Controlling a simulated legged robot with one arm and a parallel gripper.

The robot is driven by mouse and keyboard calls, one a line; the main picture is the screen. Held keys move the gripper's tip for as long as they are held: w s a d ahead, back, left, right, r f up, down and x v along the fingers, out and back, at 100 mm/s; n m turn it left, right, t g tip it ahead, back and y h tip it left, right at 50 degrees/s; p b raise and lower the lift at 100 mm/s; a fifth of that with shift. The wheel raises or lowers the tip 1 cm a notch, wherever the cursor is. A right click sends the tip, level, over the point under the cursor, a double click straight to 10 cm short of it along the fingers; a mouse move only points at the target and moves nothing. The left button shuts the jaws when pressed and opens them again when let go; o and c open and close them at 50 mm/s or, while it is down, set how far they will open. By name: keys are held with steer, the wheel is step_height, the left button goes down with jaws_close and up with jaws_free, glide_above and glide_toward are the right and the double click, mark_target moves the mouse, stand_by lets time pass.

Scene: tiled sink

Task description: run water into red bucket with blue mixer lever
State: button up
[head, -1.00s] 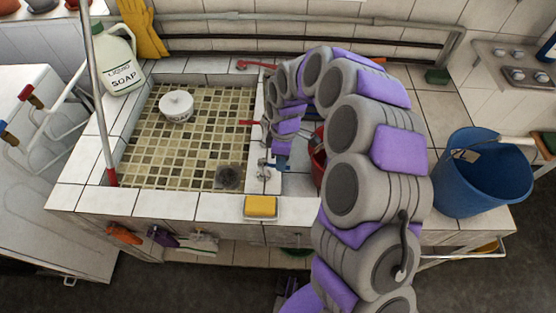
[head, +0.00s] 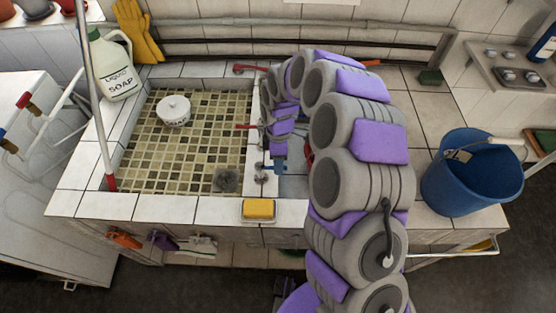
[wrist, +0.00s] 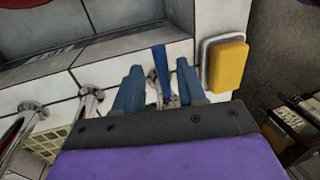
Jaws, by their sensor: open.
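My gripper (wrist: 160,85) is open, with its two blue fingers on either side of the blue mixer lever (wrist: 160,62) in the wrist view. I cannot tell whether they touch it. In the head view my gripper (head: 279,166) is low over the divider beside the tiled basin. The chrome mixer base (head: 262,179) shows just left of it. The red bucket (head: 309,158) is almost wholly hidden behind my arm; a dark red edge (wrist: 40,8) shows at the top left of the wrist view. Water flow is not visible.
Two red-handled taps (head: 246,126) (head: 250,68) stand along the divider. A yellow sponge (head: 260,209) lies in a dish on the front ledge. A white pot (head: 174,110) sits in the basin. A blue bucket (head: 470,172) stands at the right.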

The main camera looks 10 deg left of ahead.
steer(key=w+r+p, duration=0.3)
steer(key=r, duration=1.4)
steer(key=shift+w+a, duration=0.2)
steer(key=shift+a, duration=0.2)
